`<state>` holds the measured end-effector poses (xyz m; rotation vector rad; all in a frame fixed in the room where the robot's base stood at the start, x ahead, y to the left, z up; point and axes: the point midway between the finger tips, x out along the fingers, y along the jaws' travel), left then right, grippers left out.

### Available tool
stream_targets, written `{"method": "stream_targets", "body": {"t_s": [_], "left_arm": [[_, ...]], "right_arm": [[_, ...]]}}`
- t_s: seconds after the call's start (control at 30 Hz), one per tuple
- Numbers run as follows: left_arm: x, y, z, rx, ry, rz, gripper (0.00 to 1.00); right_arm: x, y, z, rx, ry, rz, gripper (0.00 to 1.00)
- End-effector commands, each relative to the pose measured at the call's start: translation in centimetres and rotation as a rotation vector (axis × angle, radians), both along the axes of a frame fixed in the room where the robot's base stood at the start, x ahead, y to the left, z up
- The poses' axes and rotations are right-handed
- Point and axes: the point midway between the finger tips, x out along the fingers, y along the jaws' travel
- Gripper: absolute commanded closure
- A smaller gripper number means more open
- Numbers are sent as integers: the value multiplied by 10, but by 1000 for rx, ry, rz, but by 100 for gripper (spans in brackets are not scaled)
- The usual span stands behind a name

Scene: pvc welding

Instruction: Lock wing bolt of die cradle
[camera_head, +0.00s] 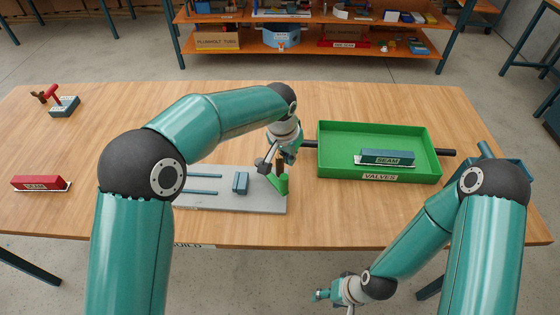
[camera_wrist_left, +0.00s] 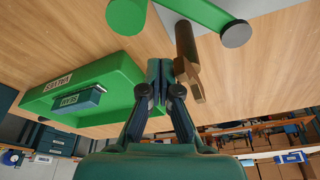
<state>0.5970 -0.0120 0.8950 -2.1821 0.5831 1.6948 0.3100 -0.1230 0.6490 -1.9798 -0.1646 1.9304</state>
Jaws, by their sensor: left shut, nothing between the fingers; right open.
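The grey base plate (camera_head: 220,200) lies on the table with two blue rails and a blue block (camera_head: 240,183). A green bracket (camera_head: 281,183) stands at its right end, and green parts (camera_wrist_left: 128,15) show at the top of the left wrist view. My left gripper (camera_head: 282,160) points down just above the bracket; in its wrist view the fingers (camera_wrist_left: 160,70) are shut and empty. A bronze-brown piece (camera_wrist_left: 187,58), perhaps the wing bolt, appears close beside them; contact is unclear. My right gripper (camera_head: 328,294) is open beyond the table's front edge.
A green tray (camera_head: 375,130) labelled VALVES holds a blue SEAM block (camera_head: 387,157), right of the plate. A red block (camera_head: 37,183) and a red-handled tool (camera_head: 60,102) lie at the left. A shelf (camera_head: 310,50) stands behind the table.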

Motion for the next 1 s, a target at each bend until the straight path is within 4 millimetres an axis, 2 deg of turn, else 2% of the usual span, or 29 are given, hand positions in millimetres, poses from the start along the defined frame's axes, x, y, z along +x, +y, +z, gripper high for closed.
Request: {"method": "stream_targets", "body": {"t_s": [0.67,1.0], "left_arm": [[-3,2,1,0,1,0,100],[-3,2,26,0,0,0,100]], "right_arm": [[0,0,-1,0,0,0,44],[0,0,18,0,0,0,44]]}}
